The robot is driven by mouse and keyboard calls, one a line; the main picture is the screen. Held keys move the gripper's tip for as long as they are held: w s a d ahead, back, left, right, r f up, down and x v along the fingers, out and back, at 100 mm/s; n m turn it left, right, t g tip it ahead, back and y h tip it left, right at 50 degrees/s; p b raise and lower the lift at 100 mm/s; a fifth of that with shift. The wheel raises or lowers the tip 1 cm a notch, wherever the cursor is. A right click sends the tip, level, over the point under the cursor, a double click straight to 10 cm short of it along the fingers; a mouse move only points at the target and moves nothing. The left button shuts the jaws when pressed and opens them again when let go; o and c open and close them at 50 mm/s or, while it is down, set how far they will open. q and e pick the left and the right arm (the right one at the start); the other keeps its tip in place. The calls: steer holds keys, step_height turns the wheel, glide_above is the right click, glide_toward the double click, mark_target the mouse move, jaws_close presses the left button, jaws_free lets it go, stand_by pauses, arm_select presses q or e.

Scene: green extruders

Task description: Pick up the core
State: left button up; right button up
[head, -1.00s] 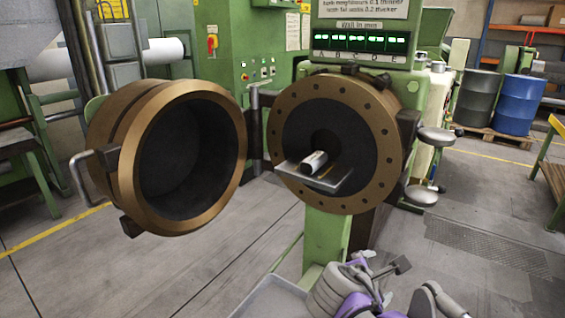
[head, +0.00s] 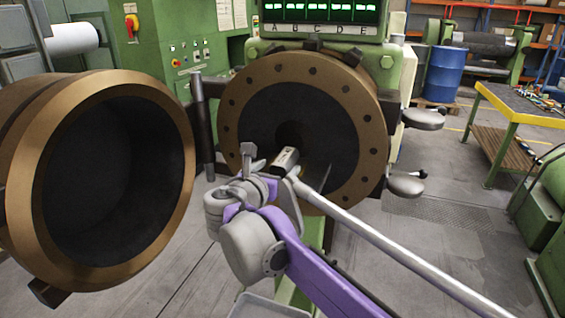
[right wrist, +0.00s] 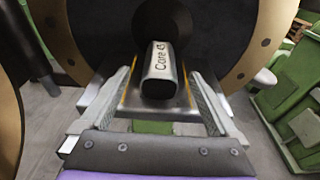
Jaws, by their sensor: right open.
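In the head view the core (head: 286,157) is partly hidden by my right gripper (head: 268,164). In the right wrist view my right gripper (right wrist: 160,88) is open, one finger on each side of the core, with gaps between. The fingers point toward the extruder face. The left gripper is not in view.
The bronze-rimmed extruder face (head: 368,112) stands behind the shelf. Its open round door (head: 180,165) swings out at left. Two handles (head: 423,118) stick out on the right. A workbench (head: 497,97) and blue drum (head: 443,74) stand farther right.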

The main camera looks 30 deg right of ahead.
steer(key=x, duration=0.4)
steer(key=f+x, duration=0.1)
steer(key=x, duration=0.1)
steer(key=shift+r, duration=0.1)
jaws_close()
stand_by(0.4)
